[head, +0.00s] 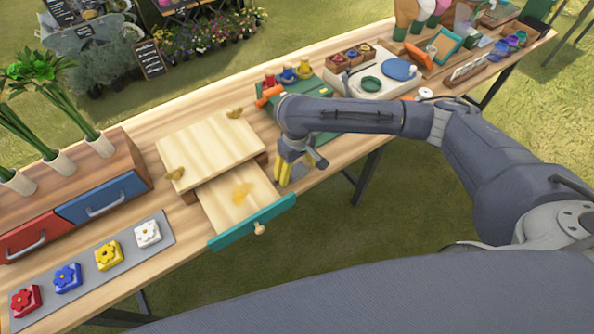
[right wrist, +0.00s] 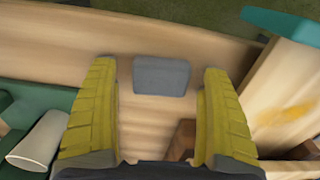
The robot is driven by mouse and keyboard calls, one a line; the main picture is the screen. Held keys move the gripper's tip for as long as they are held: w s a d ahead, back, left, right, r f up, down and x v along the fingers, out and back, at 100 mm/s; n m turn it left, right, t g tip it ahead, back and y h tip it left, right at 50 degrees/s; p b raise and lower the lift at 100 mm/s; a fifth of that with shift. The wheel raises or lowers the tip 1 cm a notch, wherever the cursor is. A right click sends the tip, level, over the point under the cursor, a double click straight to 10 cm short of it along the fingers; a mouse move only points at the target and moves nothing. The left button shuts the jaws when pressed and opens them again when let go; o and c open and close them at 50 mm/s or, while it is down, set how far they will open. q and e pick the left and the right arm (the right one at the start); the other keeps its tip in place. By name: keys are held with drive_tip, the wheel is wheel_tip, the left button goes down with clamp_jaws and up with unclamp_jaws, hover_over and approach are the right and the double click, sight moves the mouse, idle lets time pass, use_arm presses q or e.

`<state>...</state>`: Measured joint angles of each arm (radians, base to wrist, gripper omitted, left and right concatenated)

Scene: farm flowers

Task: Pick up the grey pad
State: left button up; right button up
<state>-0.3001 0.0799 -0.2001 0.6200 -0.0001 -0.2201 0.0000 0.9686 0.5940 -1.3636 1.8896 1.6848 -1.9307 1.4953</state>
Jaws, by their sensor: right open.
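The grey pad (right wrist: 161,76) is a small flat square with rounded corners, lying on the wooden table near its front edge. In the right wrist view it sits between and beyond the fingertips, with bare wood around it. My right gripper (right wrist: 160,80) is open and empty, with yellow ridged fingers on either side of the pad in the picture. In the head view my right gripper (head: 288,172) points down over the table, just right of the open drawer, and largely hides the pad. I cannot tell its exact height above the table. My left gripper is not in view.
A wooden box with a pulled-out teal-fronted drawer (head: 273,219) stands close to the right gripper. A green board (head: 310,88) with colored knobs is behind it. Flower blocks stand on a long grey mat (head: 84,281) at left. A white tray (head: 375,92) is farther right.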

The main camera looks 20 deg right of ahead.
sight(296, 169)
drive_tip(key=shift+c, duration=0.3)
drive_tip(key=c, duration=1)
drive_tip(key=shift+r, duration=0.1)
wheel_tip(296, 169, up, 20)
idle(0.4)
